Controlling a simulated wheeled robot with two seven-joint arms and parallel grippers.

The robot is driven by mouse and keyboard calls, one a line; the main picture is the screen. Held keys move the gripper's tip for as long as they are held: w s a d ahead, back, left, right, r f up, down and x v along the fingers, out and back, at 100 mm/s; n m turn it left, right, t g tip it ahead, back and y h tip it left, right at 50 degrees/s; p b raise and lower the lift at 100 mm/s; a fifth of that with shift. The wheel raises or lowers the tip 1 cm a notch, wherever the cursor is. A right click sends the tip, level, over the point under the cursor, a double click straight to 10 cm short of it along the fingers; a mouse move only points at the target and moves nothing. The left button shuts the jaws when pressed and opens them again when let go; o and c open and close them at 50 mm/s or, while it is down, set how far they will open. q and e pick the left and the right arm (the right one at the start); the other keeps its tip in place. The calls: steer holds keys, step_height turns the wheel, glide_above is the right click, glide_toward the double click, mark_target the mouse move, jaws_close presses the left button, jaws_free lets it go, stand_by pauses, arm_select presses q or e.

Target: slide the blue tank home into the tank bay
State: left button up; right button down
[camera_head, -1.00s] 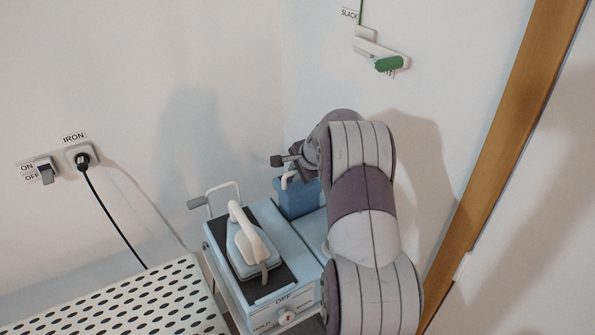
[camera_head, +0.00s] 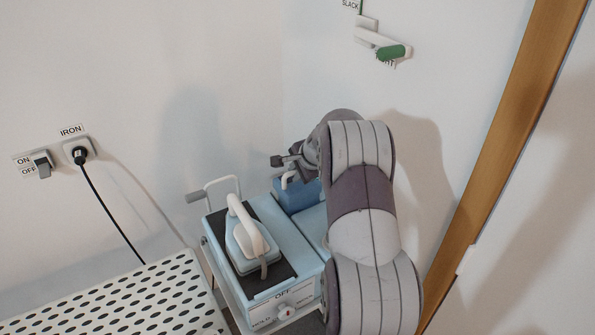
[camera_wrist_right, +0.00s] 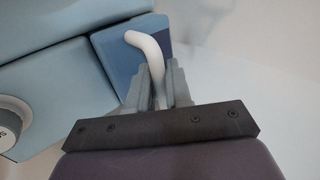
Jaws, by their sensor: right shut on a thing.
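The blue tank (camera_head: 297,196) stands at the back right of the light blue ironing station, against its body. It also shows in the right wrist view (camera_wrist_right: 119,58), next to the lighter blue body. My right gripper (camera_wrist_right: 160,82) is shut on the tank's bent white handle (camera_wrist_right: 151,52), which rises between the fingers. In the head view the right gripper (camera_head: 287,161) is above the tank, partly covered by my arm. The tank bay is mostly hidden by the tank and my arm, so I cannot tell how deep the tank sits. My left gripper is out of view.
An iron (camera_head: 245,235) rests on the station's dark pad. A knob (camera_head: 284,313) is on its front. A perforated white board (camera_head: 130,300) is at lower left. A plugged cord (camera_head: 110,210) hangs from the wall outlet. A wooden post (camera_head: 505,150) stands right.

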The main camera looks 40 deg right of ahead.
mark_target(297, 188)
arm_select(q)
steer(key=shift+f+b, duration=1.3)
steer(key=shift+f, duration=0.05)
arm_select(e)
steer(key=shift+f, duration=1.45)
